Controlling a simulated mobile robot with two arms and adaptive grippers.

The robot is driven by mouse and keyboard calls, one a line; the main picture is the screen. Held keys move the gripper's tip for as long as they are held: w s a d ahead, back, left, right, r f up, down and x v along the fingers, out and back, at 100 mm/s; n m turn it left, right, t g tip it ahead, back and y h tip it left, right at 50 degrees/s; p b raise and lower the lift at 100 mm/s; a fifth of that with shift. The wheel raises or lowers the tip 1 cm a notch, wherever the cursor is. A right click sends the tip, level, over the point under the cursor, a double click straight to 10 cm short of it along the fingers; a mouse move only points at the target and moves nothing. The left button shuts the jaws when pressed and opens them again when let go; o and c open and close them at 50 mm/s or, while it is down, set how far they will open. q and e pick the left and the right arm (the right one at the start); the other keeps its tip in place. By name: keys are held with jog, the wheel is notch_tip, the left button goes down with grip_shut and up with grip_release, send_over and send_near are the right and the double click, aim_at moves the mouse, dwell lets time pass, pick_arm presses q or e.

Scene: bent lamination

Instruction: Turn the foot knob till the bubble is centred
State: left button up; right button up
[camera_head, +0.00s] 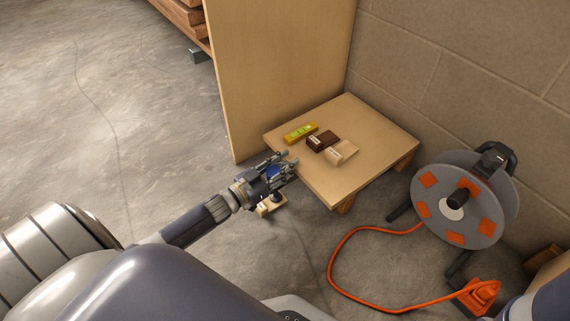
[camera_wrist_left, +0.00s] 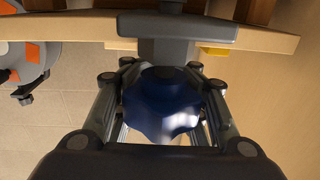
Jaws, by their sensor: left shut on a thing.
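A small yellow-green spirit level (camera_head: 300,132) lies near the back left of a low wooden table (camera_head: 380,135). Its bubble is too small to make out. The blue foot knob (camera_head: 273,172) is at the table's front left corner. In the left wrist view the lobed blue knob (camera_wrist_left: 165,105) sits between the fingers, under a dark grey bracket (camera_wrist_left: 165,35) at the table's edge. My left gripper (camera_head: 287,167) is shut on the knob. My right gripper is not in view.
A dark brown block (camera_head: 322,141) and a pale wooden block (camera_head: 341,153) lie beside the level. A tall wooden panel (camera_head: 275,70) stands behind the table at left. A cable reel (camera_head: 480,205) with orange cable (camera_head: 332,262) stands at right. The floor (camera_head: 120,110) at left is open.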

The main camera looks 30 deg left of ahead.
aim_at(267, 176)
pick_arm(q)
jog(key=shift+s+f, duration=0.15)
jog(key=shift+c, duration=0.3)
jog(key=shift+m+h+p, duration=0.3)
jog(key=shift+p, duration=0.05)
grip_shut()
dwell(0.4)
jog(key=o, duration=1.1)
grip_release()
jog(key=shift+s, duration=0.15)
jog(key=shift+c, duration=0.2)
jog(key=v, duration=1.2)
